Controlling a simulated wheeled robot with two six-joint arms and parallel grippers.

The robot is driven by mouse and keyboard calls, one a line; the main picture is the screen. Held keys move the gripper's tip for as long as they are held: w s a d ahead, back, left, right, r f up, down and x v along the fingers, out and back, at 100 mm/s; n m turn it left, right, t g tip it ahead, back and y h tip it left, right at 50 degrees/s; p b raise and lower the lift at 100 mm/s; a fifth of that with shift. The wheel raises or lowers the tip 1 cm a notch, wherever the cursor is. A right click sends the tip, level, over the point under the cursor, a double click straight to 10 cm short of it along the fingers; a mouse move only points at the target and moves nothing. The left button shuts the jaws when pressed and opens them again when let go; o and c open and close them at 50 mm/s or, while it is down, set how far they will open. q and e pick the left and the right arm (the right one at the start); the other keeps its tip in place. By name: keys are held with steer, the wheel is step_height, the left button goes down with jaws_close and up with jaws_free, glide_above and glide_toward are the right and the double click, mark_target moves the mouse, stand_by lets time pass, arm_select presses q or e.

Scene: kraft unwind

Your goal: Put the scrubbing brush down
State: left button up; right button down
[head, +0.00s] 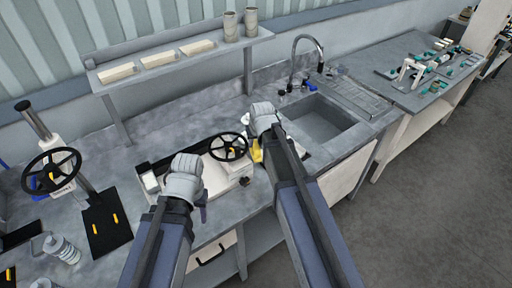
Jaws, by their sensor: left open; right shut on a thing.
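My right gripper (262,142) is over the counter just left of the sink, mostly hidden by its own arm. A small yellow piece (257,152) shows at its left side. It appears to be part of the scrubbing brush held in the jaws; the rest is hidden. I cannot tell whether the brush touches the surface below. My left gripper (203,208) is open near the counter's front edge, left of the right one, with its fingers partly hidden by the wrist.
A device with a black handwheel (229,147) stands between my grippers. The sink basin (318,120) with its faucet (307,50) is to the right. A press with a handwheel (50,172) stands at left. A shelf (180,62) spans the back.

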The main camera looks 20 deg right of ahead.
steer(key=shift+f+b, duration=0.55)
steer(key=shift+f, duration=0.05)
steer(key=c, duration=0.6)
jaws_free()
steer(key=shift+r, duration=0.2)
